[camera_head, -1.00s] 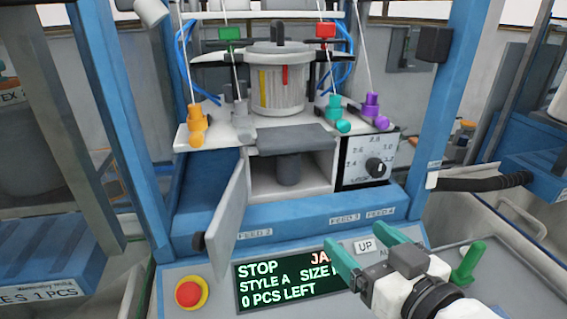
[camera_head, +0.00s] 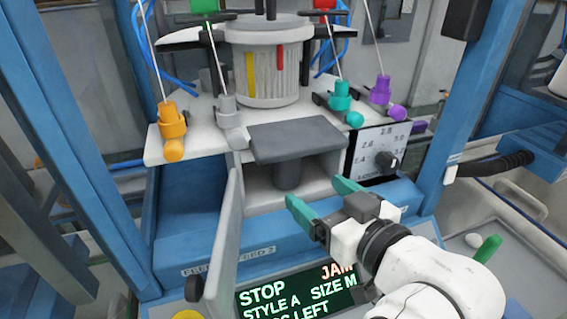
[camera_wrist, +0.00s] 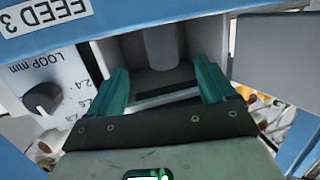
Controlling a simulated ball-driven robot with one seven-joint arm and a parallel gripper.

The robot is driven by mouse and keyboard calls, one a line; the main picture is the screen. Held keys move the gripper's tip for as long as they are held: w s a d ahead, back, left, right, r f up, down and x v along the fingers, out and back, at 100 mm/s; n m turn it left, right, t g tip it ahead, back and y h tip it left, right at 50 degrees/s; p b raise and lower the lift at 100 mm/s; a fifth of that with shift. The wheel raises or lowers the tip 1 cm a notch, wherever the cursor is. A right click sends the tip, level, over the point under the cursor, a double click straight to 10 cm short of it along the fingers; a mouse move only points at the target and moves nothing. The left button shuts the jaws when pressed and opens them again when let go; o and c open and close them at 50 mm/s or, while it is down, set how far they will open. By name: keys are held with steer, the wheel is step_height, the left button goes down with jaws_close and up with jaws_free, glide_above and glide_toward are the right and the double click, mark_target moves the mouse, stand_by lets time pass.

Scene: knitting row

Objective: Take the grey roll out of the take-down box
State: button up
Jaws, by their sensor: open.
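The take-down box (camera_head: 331,166) is a white open-fronted box under the knitting head, its grey door (camera_head: 226,235) swung open to the left. The grey roll (camera_head: 287,173) stands upright inside, below a dark grey slab (camera_head: 296,140) that covers its top. My gripper (camera_head: 316,192), with green fingers, is open and empty in front of the box, apart from the roll. In the wrist view the roll (camera_wrist: 161,47) lies ahead between the spread fingertips (camera_wrist: 162,68), deeper in the box. The door (camera_wrist: 276,50) shows at the right there.
A dial panel (camera_head: 365,150) adjoins the box at the right, and a blue ledge (camera_head: 180,258) runs below it. Coloured yarn feeders, such as the orange one (camera_head: 172,128), stand on the white plate above. A green display (camera_head: 292,291) reads STOP and JAM.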

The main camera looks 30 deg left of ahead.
mark_target(294, 177)
steer(key=p+x, duration=0.2)
steer(key=x, duration=0.6)
steer(key=shift+s, duration=0.1)
steer(key=shift+w+a+f, duration=0.25)
steer(key=shift+w+a, duration=0.05)
steer(key=shift+a, duration=0.2)
steer(key=shift+c, duration=0.3)
steer(key=c, duration=1)
